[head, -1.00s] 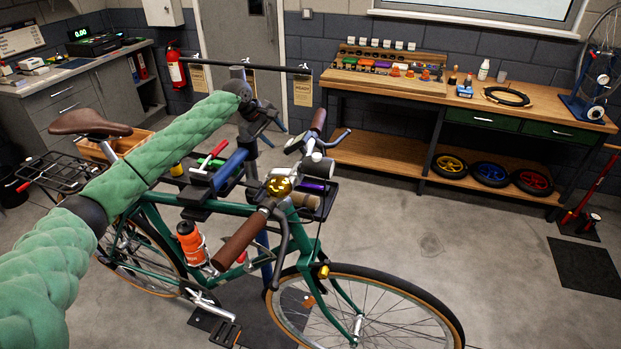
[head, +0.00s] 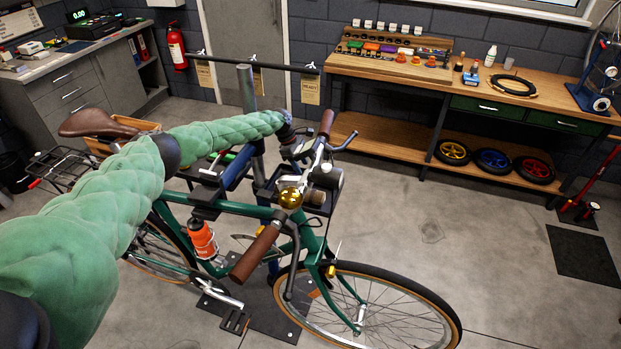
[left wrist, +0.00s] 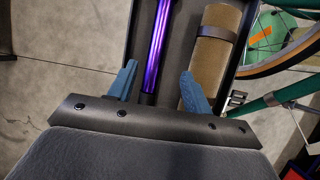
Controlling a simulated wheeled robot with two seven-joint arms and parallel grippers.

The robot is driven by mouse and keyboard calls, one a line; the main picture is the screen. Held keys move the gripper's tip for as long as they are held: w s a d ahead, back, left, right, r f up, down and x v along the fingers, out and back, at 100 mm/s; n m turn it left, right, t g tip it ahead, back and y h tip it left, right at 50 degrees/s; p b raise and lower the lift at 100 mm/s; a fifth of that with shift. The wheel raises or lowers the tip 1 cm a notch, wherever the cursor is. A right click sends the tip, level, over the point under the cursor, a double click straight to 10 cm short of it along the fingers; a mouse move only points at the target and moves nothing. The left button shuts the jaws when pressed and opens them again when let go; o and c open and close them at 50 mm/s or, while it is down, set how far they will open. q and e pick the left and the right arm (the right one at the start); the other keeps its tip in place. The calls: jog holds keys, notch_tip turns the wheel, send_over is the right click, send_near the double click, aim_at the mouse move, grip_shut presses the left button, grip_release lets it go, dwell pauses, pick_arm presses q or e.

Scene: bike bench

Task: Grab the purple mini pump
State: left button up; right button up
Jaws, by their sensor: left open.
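The purple mini pump (left wrist: 157,45) is a shiny purple tube with a dark lower end, seen in the left wrist view lying in a dark tray (left wrist: 139,22). My left gripper (left wrist: 158,68) is open, with its two blue fingers on either side of the pump, apart from it in the picture. I cannot tell how far above the pump the fingers are. In the head view my left gripper (head: 298,150) is over the bike's handlebar area, and the pump is hidden there. My right gripper is not in view.
A tan roll (left wrist: 215,55) with a strap lies beside the pump, close to the right finger. Open floor lies right of the bike.

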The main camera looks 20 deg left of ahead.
pick_arm(q)
jog(key=shift+x, duration=0.95)
jog(key=shift+w+d+f+b, duration=0.15)
jog(key=shift+f+b, duration=0.3)
jog(key=shift+f, duration=0.05)
jog(key=shift+w+d+f+b, duration=0.15)
jog(key=shift+f+b, duration=0.25)
jog(key=shift+f, duration=0.1)
jog(key=shift+b+x, duration=0.75)
jog(key=shift+x, duration=0.05)
jog(key=shift+w+d+f, duration=0.1)
jog(key=shift+d+f, duration=0.2)
jog(key=shift+f, duration=0.25)
grip_shut()
jog(key=shift+r+b, duration=0.15)
jog(key=shift+b, duration=0.3)
